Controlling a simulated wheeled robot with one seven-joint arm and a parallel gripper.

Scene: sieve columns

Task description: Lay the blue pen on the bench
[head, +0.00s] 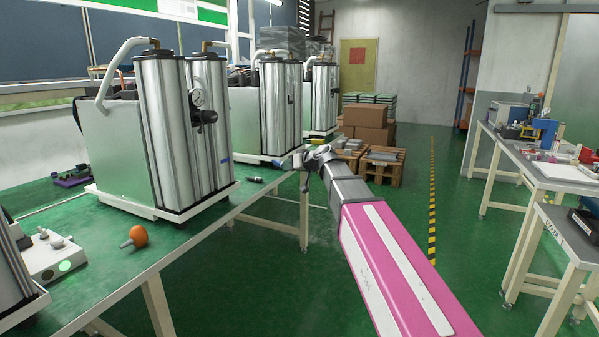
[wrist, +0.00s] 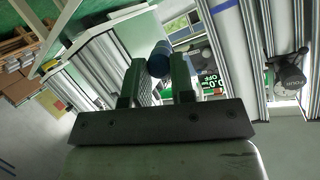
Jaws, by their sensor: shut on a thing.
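My gripper (head: 302,160) is at the near right edge of the green-topped bench (head: 105,240) in the head view, at the end of my outstretched arm. In the wrist view, my gripper (wrist: 158,75) has its two dark fingers shut on the blue pen (wrist: 159,58). The pen shows as a short, dark blue round end between the fingertips; the rest of it is hidden. In the head view a small blue tip of the pen (head: 279,162) shows just left of the fingers, and its height above the bench is hard to tell.
Silver column units (head: 180,125) stand along the bench. An orange bulb (head: 138,236) and a white device (head: 50,256) lie nearer. A small dark item (head: 254,180) lies on the bench left of my gripper. Bare green bench top lies between the front column unit and the edge.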

